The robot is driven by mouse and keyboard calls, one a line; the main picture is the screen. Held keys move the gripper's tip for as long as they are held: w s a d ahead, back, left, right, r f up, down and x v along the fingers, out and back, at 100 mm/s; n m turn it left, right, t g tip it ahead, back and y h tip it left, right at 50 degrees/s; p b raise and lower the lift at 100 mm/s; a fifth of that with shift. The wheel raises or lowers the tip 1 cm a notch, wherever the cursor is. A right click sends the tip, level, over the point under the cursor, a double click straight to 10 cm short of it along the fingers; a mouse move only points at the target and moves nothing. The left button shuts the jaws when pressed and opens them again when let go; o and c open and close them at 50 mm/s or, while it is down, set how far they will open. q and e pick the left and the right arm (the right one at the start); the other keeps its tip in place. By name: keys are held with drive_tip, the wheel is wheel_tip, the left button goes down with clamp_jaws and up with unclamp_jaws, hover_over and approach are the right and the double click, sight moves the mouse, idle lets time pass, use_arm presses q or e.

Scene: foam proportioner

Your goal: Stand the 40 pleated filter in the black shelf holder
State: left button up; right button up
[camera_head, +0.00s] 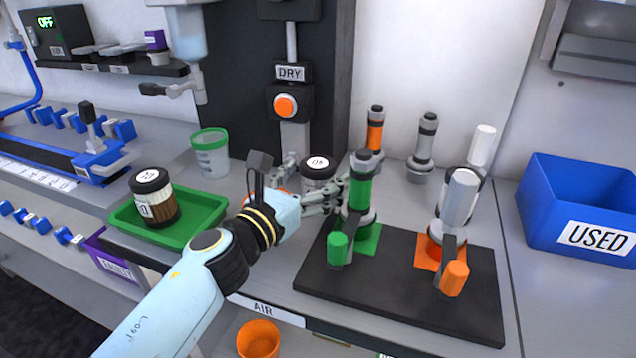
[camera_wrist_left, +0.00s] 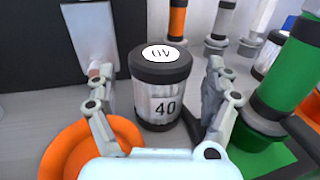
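The 40 pleated filter (camera_head: 318,170) stands upright on the counter behind my left gripper. It is a clear-sided cylinder with black ends and a white top label. In the left wrist view, the filter (camera_wrist_left: 160,88) stands between my left gripper's fingers (camera_wrist_left: 160,108), with gaps on both sides. My left gripper (camera_head: 326,196) is open. A black shelf (camera_head: 125,67) is on the wall at upper left and bears a purple-topped item; I cannot tell which part of it is the holder. My right gripper is not in view.
An orange dish (camera_wrist_left: 75,150) lies left of the filter. A green-handled valve (camera_head: 359,195) stands close on the right, on a black mat (camera_head: 400,301) with an orange-handled valve (camera_head: 453,220). A green tray (camera_head: 190,232) holds another filter (camera_head: 154,198). A blue USED bin (camera_head: 577,205) is at right.

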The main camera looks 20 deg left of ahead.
use_arm(q)
drive_tip(key=c, duration=1.3)
drive_tip(key=shift+o, duration=0.2)
drive_tip(key=shift+r, duration=0.1)
